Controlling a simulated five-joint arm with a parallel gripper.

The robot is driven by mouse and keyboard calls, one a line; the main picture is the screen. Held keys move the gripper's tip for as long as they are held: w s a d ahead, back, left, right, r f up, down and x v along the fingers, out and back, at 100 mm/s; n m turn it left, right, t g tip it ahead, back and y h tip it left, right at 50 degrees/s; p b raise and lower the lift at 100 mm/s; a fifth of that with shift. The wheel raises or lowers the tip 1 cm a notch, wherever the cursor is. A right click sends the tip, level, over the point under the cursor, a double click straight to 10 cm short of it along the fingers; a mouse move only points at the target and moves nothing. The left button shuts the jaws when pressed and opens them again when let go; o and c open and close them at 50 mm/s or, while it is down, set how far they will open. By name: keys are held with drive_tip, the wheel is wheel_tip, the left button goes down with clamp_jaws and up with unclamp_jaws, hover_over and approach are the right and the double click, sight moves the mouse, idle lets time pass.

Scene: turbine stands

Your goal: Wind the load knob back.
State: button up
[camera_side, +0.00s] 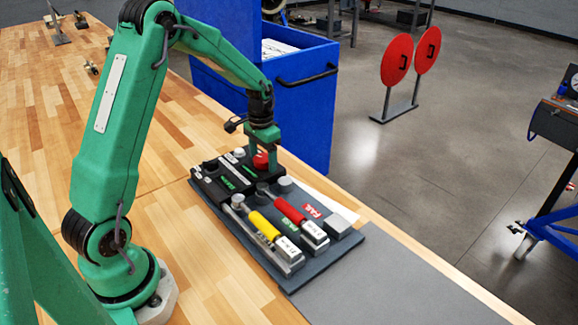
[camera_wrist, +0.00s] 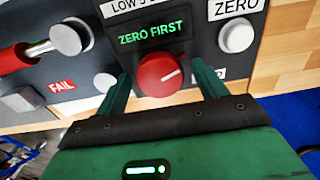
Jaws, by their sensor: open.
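The load knob looks to be the red round knob (camera_wrist: 161,74) with a white pointer line, on the dark panel below a display (camera_wrist: 150,35) that reads "ZERO FIRST". In the side view the red knob (camera_side: 261,160) shows partly behind my gripper. My gripper (camera_wrist: 160,84) is open, with one green finger on each side of the knob. I cannot tell whether either finger touches it. In the side view my gripper (camera_side: 266,150) points down over the panel (camera_side: 226,178).
A yellow-handled tool (camera_side: 264,226) and a red-handled tool (camera_side: 290,211) lie on the dark board (camera_side: 340,243) beside the panel. A "FAIL" label (camera_wrist: 61,86) and round grey buttons are near the knob. A blue cabinet (camera_side: 305,115) stands behind the wooden bench (camera_side: 165,200).

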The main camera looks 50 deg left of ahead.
drive_tip(key=shift+f, duration=0.25)
idle(0.3)
drive_tip(key=c, duration=1.1)
drive_tip(key=n, duration=0.8)
drive_tip(key=shift+n, duration=0.3)
drive_tip(key=o, duration=1.2)
drive_tip(key=shift+c, duration=0.2)
drive_tip(key=shift+a, duration=0.1)
